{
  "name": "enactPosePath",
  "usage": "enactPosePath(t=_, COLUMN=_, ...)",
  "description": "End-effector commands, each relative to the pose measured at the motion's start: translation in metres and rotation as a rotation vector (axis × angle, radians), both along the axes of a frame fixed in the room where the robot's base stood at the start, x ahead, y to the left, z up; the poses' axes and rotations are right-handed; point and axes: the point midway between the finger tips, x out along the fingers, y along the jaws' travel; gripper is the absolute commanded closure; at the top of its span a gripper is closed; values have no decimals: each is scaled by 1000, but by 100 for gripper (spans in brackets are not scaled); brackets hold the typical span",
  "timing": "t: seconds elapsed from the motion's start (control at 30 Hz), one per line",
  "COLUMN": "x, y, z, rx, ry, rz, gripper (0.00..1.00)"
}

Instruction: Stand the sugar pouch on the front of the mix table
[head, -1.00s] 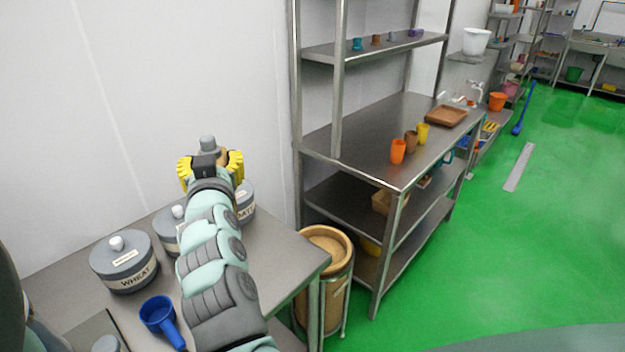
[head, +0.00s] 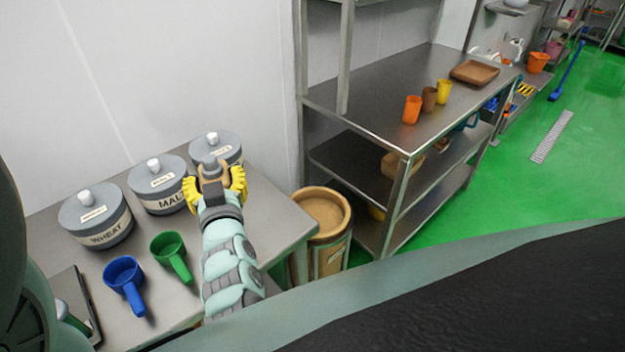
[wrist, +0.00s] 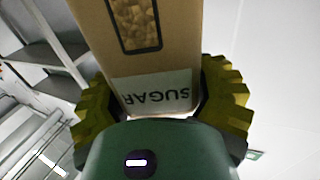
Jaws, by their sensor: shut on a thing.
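The sugar pouch (wrist: 178,60) is tan with a dark-framed window and a white SUGAR label, upside down in the wrist view. My gripper (head: 213,186) has yellow padded fingers, shut on the pouch from both sides. In the head view only a small brown part of the pouch shows between the fingers, above the steel table (head: 262,222) and in front of the lidded canisters. I cannot tell from the labels which table is the mix table. The pouch's base is not clearly visible.
Canisters marked WHEAT (head: 95,218) and MALT (head: 160,188) and a third canister (head: 216,148) line the back of the table. A blue scoop (head: 123,275) and a green scoop (head: 168,247) lie in front. A tan bin (head: 322,212) stands beside a steel shelf bench (head: 385,85).

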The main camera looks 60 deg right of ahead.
Motion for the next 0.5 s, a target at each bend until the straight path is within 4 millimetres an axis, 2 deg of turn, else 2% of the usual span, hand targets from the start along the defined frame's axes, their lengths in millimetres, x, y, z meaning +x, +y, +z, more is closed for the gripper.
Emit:
enactPosePath(t=0.3, x=2, y=0, z=-9, rx=-5, ry=-5, rz=4, gripper=80)
enactPosePath(t=0.5, x=2, y=-1, z=-26, rx=-3, ry=-2, rz=2, gripper=80)
